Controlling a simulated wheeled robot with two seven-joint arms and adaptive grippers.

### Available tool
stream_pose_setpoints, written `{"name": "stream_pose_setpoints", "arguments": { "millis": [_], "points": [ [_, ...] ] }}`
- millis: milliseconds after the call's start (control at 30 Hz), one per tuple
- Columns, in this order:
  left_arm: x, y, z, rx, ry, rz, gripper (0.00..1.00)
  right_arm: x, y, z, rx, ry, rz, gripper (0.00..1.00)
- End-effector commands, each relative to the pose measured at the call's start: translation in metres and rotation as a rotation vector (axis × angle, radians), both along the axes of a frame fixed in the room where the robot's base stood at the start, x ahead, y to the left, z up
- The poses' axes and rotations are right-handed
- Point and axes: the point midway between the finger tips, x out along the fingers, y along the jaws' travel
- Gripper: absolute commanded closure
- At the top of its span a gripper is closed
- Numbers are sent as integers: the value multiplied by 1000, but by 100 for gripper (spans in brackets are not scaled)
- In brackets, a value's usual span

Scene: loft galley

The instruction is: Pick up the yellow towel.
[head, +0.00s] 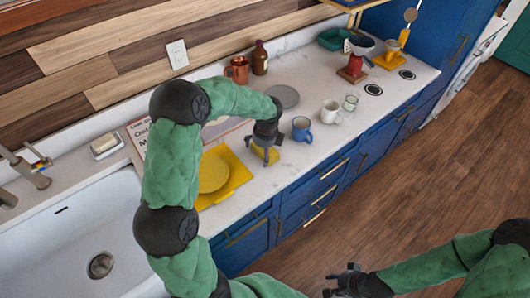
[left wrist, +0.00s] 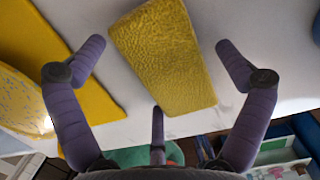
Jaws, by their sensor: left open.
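The yellow towel (head: 262,155) lies on the white counter, partly hidden under my left gripper in the head view. In the left wrist view the towel (left wrist: 165,55) is a textured folded rectangle, slightly tilted, between the spread fingers. My left gripper (head: 265,153) is above it, open and empty. In the left wrist view, clear gaps show between the towel and the two side fingers of the gripper (left wrist: 162,58). My right gripper (head: 338,281) is low over the floor, away from the counter; its jaw opening is unclear.
A yellow plate (head: 212,172) on a yellow mat (head: 236,172) lies just left of the towel. A blue mug (head: 302,130) stands close to the right, with a white mug (head: 330,111) beyond. A grey plate (head: 285,96) lies behind. The sink (head: 60,245) is at left.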

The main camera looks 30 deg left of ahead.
Motion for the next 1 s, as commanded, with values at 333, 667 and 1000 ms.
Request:
{"name": "stream_pose_setpoints", "arguments": {
  "millis": [333,667,1000],
  "points": [
    [0,0,-2,0,-1,1,31,0,0,0,0,0,0,60],
    [0,0,-2,0,0,0,54,0,0,0,0,0,0,60],
    [1,0,11,-1,-3,1,54,0,0,4,0,0,0,60]
  ]
}}
